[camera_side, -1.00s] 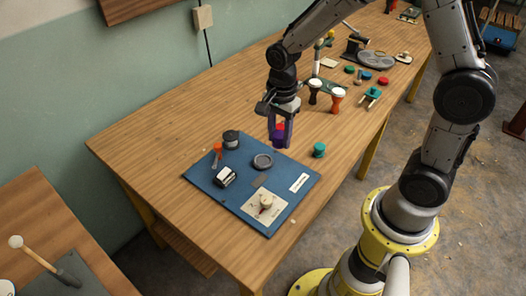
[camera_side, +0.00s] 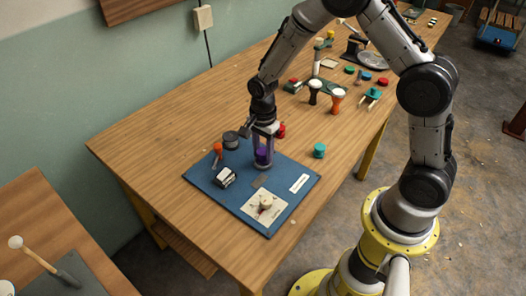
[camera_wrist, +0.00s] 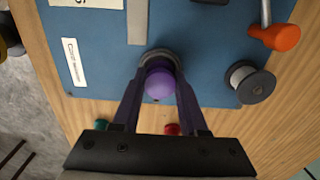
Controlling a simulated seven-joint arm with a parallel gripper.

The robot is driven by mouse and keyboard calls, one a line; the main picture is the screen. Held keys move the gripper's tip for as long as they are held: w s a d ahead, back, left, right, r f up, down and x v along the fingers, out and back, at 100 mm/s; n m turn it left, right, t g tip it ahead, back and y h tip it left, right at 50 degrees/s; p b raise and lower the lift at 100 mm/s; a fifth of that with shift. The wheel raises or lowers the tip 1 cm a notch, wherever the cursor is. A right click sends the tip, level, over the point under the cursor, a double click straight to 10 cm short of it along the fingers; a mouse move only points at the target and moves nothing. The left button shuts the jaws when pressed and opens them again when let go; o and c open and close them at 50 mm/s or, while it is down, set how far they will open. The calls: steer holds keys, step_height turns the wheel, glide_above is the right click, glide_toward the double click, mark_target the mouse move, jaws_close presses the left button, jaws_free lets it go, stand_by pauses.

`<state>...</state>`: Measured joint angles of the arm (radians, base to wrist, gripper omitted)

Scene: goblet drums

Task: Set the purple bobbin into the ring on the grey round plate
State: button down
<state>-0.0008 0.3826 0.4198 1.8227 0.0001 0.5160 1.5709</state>
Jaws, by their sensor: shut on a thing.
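The purple bobbin (camera_side: 262,156) is between the fingers of my gripper (camera_side: 263,160), which is shut on it, low over the blue board. In the wrist view the bobbin's rounded purple top (camera_wrist: 159,84) shows between the fingertips (camera_wrist: 159,90). The grey round plate (camera_wrist: 158,56) shows as a curved rim just beyond the bobbin, at the fingertips. In the side view my fingers and the bobbin mostly cover the plate. The bobbin is over or at the plate; I cannot tell whether it sits inside the ring.
A red bobbin (camera_side: 281,131) and a green bobbin (camera_side: 319,151) stand off the blue board (camera_side: 290,205). A beige square with a knob (camera_side: 265,203) lies in front.

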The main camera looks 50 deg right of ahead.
mark_target(263, 151)
steer(key=shift+f, duration=0.15)
steer(key=shift+s+f, duration=0.1)
steer(key=shift+f, duration=0.5)
steer(key=shift+c, duration=2.4)
jaws_free()
steer(key=shift+o, duration=0.2)
steer(key=shift+s+f, duration=0.1)
steer(key=shift+s, duration=0.05)
step_height(263, 151, up, 14)
steer(key=s+r+n+t, duration=0.3)
steer(key=s+r+n, duration=0.55)
steer(key=r, duration=0.25)
steer(key=s+r+n+t, duration=0.1)
steer(key=s+n+t, duration=0.1)
steer(key=s+n, duration=0.7)
steer(key=s, duration=0.4)
steer(key=shift+s+r+t, duration=0.3)
steer(key=shift+r, duration=0.1)
